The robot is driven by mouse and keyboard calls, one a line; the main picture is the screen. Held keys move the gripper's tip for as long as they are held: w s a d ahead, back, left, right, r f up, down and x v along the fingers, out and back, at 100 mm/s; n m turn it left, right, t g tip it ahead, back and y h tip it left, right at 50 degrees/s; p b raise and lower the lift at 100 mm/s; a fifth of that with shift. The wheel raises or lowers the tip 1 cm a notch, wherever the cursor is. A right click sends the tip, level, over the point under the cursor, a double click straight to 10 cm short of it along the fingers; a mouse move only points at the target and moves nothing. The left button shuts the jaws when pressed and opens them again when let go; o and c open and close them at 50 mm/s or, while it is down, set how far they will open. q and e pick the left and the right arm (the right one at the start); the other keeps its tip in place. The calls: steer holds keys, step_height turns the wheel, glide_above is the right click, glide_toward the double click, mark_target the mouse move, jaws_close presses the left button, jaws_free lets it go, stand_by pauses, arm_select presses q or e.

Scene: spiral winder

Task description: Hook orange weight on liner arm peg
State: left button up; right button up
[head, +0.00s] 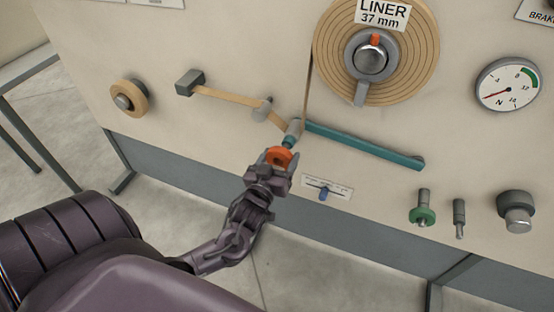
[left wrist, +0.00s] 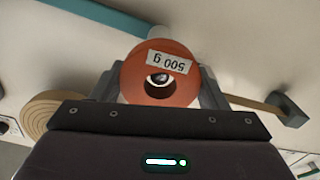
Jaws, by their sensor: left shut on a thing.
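The orange weight (head: 279,156) is a ring held in my left gripper (head: 277,161), just in front of the panel. In the left wrist view the weight (left wrist: 128,80) faces the camera with its "500 g" label upside down, between the two grey fingers (left wrist: 160,92). The liner arm is a teal bar (head: 365,145) with a grey roller (head: 294,129) at its left end. A short teal peg (head: 288,142) points from that end toward the weight. A round tip (left wrist: 159,79) shows through the weight's hole; I cannot tell whether it is inside the hole.
The liner roll (head: 425,50) is above, with its strip running down to the roller. A tan strip (head: 228,96) and small roll (head: 128,98) are left. A green-collared peg (head: 422,212), bare peg (head: 459,216) and knob (head: 516,208) stick out at lower right.

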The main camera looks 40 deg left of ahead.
mark_target(287, 145)
arm_select(q)
steer(key=shift+b+x, duration=1.1)
steer(key=shift+x, duration=0.7)
steer(key=shift+w+a, duration=0.1)
steer(key=shift+w, duration=0.1)
arm_select(e)
step_height(287, 145, down, 2)
steer(key=shift+f, duration=0.15)
arm_select(q)
steer(key=shift+f, duration=0.2)
